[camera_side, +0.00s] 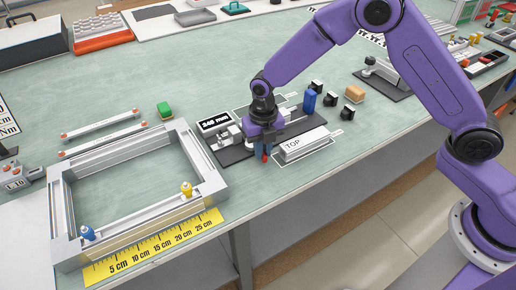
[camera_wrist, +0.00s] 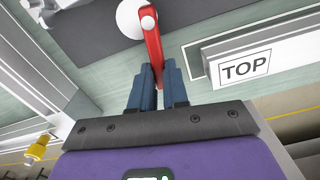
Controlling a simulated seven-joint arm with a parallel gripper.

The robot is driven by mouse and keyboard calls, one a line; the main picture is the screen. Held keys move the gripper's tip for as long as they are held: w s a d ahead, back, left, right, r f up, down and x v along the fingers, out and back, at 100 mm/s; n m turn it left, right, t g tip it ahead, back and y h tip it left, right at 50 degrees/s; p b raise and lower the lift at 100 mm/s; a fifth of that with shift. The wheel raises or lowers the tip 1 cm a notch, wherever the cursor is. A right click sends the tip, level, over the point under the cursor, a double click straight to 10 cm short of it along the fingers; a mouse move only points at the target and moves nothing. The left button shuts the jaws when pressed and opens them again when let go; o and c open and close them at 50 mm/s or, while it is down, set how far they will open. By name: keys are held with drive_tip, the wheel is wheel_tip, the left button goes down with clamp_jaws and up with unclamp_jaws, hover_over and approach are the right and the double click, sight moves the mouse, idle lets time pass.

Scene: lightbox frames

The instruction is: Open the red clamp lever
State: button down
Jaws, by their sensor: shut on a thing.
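The red clamp lever (camera_wrist: 152,45) runs from beside a white round part (camera_wrist: 131,18) down between my fingers in the wrist view. Its red end (camera_side: 265,157) also shows small below my gripper in the side view. My gripper (camera_wrist: 158,78) has blue fingers on both sides of the lever and is shut on it. In the side view my gripper (camera_side: 264,150) is low over the dark fixture plate (camera_side: 229,154), near the bench's front edge. The clamp's body is mostly hidden behind my gripper in the side view.
A profile bar marked TOP (camera_side: 304,144) lies just right of my gripper. A display reading 248 mm (camera_side: 215,122) stands behind the plate. A metal frame (camera_side: 120,150) with blue and yellow pieces is at left. A blue block (camera_side: 309,101) and black pieces stand behind right.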

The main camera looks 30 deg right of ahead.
drive_tip(key=shift+d+n, duration=0.4)
drive_tip(key=shift+n, duration=0.6)
drive_tip(key=c, duration=1.1)
unclamp_jaws()
drive_tip(key=shift+d, duration=0.1)
drive_tip(key=shift+r, duration=0.1)
wheel_tip(320, 180, up, 17)
drive_tip(key=shift+r, duration=0.15)
drive_tip(key=s+d+m, duration=0.5)
drive_tip(key=s+m, duration=0.2)
drive_tip(key=s, duration=0.3)
drive_tip(key=s+d+f+m, duration=0.1)
drive_tip(key=s+d+m, duration=0.5)
drive_tip(key=s, duration=0.5)
drive_tip(key=s+d+m, duration=0.5)
drive_tip(key=s+m, duration=0.5)
drive_tip(key=shift+s+d+f, duration=0.15)
drive_tip(key=shift+s+f, duration=0.05)
drive_tip(key=shift+f, duration=0.05)
